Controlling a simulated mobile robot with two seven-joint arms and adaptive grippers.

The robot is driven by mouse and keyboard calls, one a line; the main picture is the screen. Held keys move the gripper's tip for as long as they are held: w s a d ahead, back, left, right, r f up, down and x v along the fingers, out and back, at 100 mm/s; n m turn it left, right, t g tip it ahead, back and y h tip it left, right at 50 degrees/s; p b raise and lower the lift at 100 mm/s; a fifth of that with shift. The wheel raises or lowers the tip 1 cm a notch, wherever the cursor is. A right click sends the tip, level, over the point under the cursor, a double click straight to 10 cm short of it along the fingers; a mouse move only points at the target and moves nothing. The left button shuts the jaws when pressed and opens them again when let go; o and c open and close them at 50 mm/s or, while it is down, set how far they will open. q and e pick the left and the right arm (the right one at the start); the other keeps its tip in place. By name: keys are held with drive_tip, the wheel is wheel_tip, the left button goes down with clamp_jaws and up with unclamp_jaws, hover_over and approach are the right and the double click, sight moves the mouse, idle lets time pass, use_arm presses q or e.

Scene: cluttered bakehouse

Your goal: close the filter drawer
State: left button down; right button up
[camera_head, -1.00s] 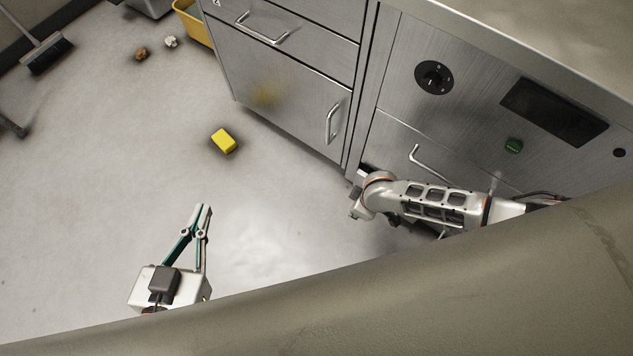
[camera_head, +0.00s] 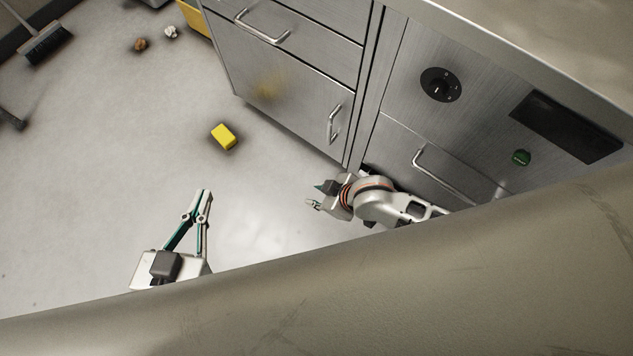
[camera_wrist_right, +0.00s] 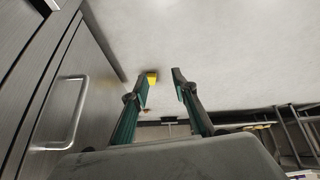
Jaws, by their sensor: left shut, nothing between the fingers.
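A steel front with a bar handle (camera_head: 440,178) sits below the control panel at the right of the head view; I take it for the filter drawer (camera_head: 396,146). My right arm and my own body hide its lower part, and I cannot tell how far it stands out. My right gripper (camera_head: 315,196) is open and empty, left of this front and above the floor, pointing left. Its parted fingers also show in the right wrist view (camera_wrist_right: 161,72). My left gripper (camera_head: 203,191) is shut and empty over the floor, well left of the cabinets.
A yellow block (camera_head: 224,136) lies on the floor. A broom (camera_head: 47,44) is far left.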

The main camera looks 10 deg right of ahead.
drive_tip(key=shift+w+a+r, duration=0.1)
drive_tip(key=shift+w+r, duration=0.25)
drive_tip(key=shift+r, duration=0.35)
drive_tip(key=shift+c, duration=0.3)
clamp_jaws()
